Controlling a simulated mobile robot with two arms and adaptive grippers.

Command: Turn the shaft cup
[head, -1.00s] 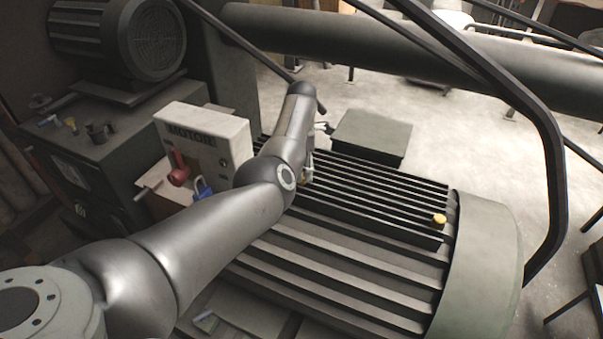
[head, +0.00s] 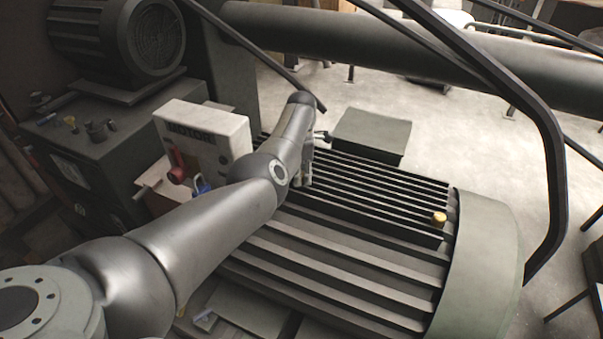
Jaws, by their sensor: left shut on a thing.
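My left gripper (head: 304,178) is at the far left end of the ribbed motor housing (head: 345,245), pointing down beside my forearm. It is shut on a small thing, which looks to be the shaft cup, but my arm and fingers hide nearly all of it. My right gripper is not in view.
A white box marked MOTOR (head: 205,140) with a red handle (head: 177,173) and a blue part (head: 201,187) stands close left of my arm. A dark pipe (head: 400,55) and a bent rail (head: 545,130) cross behind and right. A dark box (head: 372,132) lies beyond the ribs.

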